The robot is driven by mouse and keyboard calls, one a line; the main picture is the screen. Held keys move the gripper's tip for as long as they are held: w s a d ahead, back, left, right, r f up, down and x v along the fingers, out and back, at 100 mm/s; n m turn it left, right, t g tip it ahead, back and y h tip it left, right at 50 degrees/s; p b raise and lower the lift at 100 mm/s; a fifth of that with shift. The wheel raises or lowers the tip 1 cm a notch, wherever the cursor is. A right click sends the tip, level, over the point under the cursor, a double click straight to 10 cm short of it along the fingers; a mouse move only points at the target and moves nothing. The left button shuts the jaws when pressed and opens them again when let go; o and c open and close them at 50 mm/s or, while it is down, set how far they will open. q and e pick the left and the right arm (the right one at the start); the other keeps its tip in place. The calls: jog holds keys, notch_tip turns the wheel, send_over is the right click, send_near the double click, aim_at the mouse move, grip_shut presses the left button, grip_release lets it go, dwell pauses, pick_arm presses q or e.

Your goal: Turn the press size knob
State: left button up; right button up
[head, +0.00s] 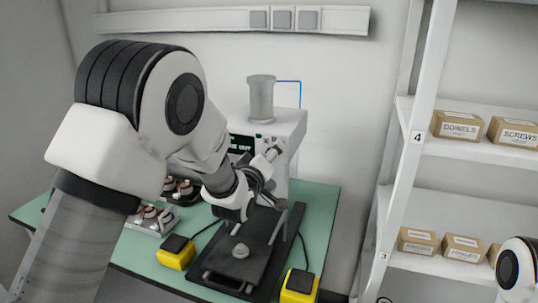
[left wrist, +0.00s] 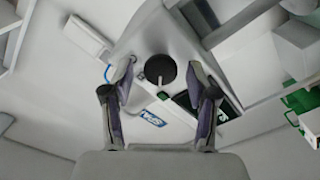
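The press (head: 290,127) is a white machine on the green table, with a grey cylinder on top and a dark display. Its round black size knob (left wrist: 160,69) with a light pointer mark shows in the left wrist view. In the head view the knob is hidden, apparently behind my left arm. My left gripper (head: 275,152) is at the press front. In the left wrist view the left gripper (left wrist: 159,78) is open, its fingers apart on either side of the knob, with visible gaps. My right gripper is out of view; only part of my right arm shows at the lower right.
Two yellow boxes (head: 176,252) (head: 299,287) flank the dark press base (head: 244,262). Parts with red and white pieces sit in holders (head: 152,220) at the left of the green table (head: 318,215). A shelf (head: 480,149) with labelled cartons stands at the right.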

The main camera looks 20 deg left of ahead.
pick_arm(q)
jog(key=s, duration=1.2)
jog(key=shift+a, duration=0.2)
